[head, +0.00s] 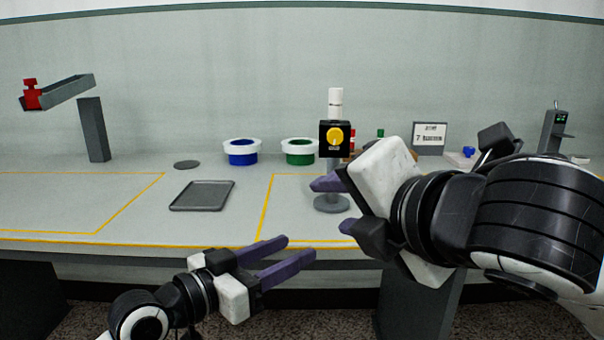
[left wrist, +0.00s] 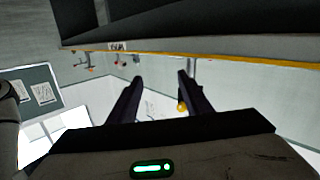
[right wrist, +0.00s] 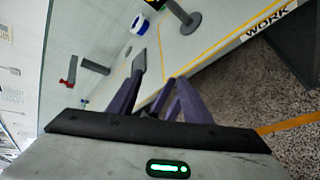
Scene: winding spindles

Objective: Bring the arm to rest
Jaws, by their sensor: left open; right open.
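My right gripper (head: 330,205) reaches in from the right, above the front part of the table. Its purple fingers are apart with nothing held, and they also show in the right wrist view (right wrist: 158,78). In the head view it overlaps the black stand with a yellow knob (head: 335,137). My left gripper (head: 299,248) is lower, in front of the table's front edge. Its purple fingers are parted and empty, pointing right; the left wrist view (left wrist: 160,78) also shows them apart.
A grey tray (head: 202,196) lies on the table (head: 130,240). A blue spool (head: 242,153) and a green spool (head: 299,152) stand behind. A grey post (head: 93,130) with a red-ended arm (head: 65,92) is at left. A sign (head: 430,138) stands at back right. Left table is mostly clear.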

